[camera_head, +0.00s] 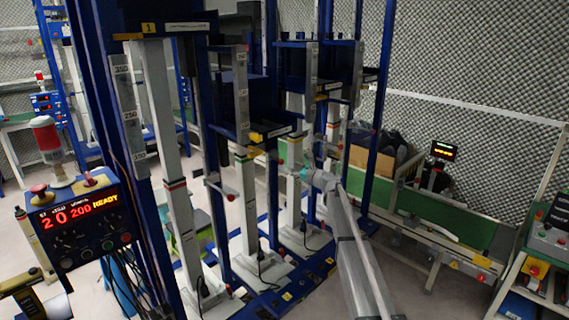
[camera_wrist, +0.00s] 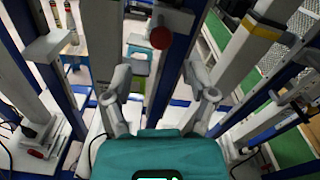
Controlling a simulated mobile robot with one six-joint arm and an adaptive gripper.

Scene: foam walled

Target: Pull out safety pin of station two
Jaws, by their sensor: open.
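In the wrist view a dark red round knob (camera_wrist: 160,38) sits on the end of a grey bar between two posts. It lies ahead of my open gripper (camera_wrist: 157,74), roughly centred between the fingers, and appears apart from them. Nothing is held. In the head view my gripper (camera_head: 297,165) is among the test stations near the middle; its fingers are small and partly lost against the posts. A red knob (camera_head: 229,197) on a bracket shows on a post left of it. No station number is readable by the knob in front of my gripper.
The nearest left station carries a yellow sign (camera_head: 149,27) marked 1. A control box (camera_head: 80,220) reads READY. Blue uprights and grey columns (camera_wrist: 100,40) stand close on both sides of my gripper. A green conveyor (camera_head: 430,230) is at the right.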

